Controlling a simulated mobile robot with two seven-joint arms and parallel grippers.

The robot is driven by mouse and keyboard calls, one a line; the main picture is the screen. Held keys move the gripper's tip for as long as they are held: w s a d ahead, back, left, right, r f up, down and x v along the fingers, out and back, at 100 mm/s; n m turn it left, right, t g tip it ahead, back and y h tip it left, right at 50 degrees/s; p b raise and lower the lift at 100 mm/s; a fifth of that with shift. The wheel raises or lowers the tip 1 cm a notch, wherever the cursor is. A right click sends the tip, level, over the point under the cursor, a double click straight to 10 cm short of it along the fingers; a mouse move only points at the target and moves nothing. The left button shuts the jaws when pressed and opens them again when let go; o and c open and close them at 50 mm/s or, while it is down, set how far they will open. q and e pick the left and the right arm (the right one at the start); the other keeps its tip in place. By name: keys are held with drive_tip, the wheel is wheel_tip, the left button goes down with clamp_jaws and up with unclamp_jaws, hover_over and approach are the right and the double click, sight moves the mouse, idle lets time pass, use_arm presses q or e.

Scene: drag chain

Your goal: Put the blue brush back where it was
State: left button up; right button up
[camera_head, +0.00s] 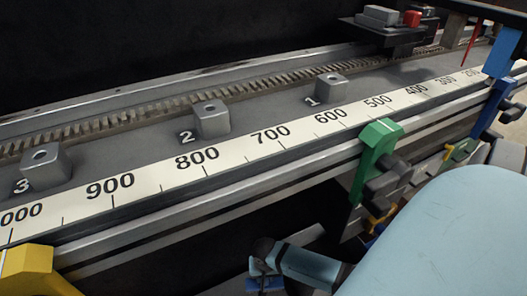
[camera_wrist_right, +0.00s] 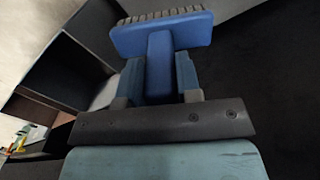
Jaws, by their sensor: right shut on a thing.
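The blue brush shows in the right wrist view: its wide head (camera_wrist_right: 162,34) has grey bristles along the upper edge, and a short blue stem runs down from it. My right gripper (camera_wrist_right: 159,74) is shut on this stem, with one finger on each side. There, a large light blue part of my own arm covers the lower right. I cannot tell from these frames which place the brush came from.
A long rail with a number scale (camera_head: 236,148) crosses the head view, bearing grey blocks marked 1 (camera_head: 332,88), 2 (camera_head: 211,119) and 3 (camera_head: 44,168). A green clamp (camera_head: 374,150) and a yellow clamp (camera_head: 32,273) stick out in front. A dark open box (camera_wrist_right: 62,75) stands left in the wrist view.

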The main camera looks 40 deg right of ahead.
wheel_tip(320, 180, down, 10)
drive_tip(key=b, duration=0.4)
drive_tip(key=shift+f, duration=0.2)
wheel_tip(320, 180, down, 5)
drive_tip(key=b, duration=0.3)
drive_tip(key=o, duration=0.8)
use_arm(q)
wheel_tip(320, 180, down, 8)
drive_tip(key=w+m+g, duration=0.1)
drive_tip(key=m+g, duration=0.1)
drive_tip(key=shift+w, duration=0.3)
use_arm(e)
drive_tip(key=shift+o, duration=0.2)
use_arm(q)
drive_tip(key=shift+a, duration=0.1)
